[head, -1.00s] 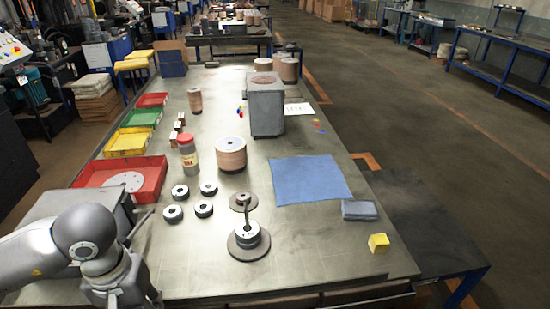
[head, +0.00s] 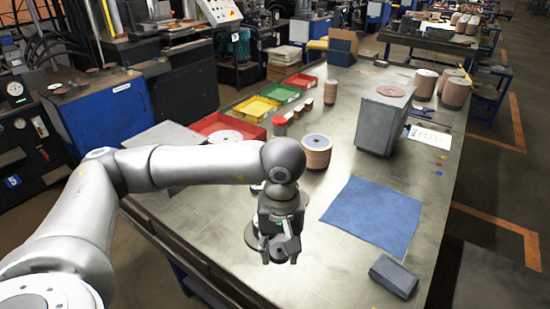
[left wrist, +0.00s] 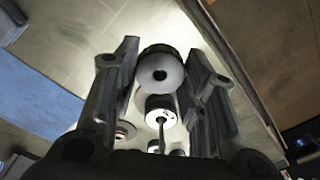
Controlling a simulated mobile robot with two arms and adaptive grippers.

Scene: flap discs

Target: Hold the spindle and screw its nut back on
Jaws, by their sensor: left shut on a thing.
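My left gripper (head: 281,258) points down over the near part of the table in the head view. My right gripper is in neither current view.
A blue cloth (head: 372,217) and a grey block (head: 393,277) lie to the right. A disc stack (head: 316,152) and a grey box (head: 380,122) stand farther back. Red, yellow and green trays line the left edge. My left arm hides part of the table.

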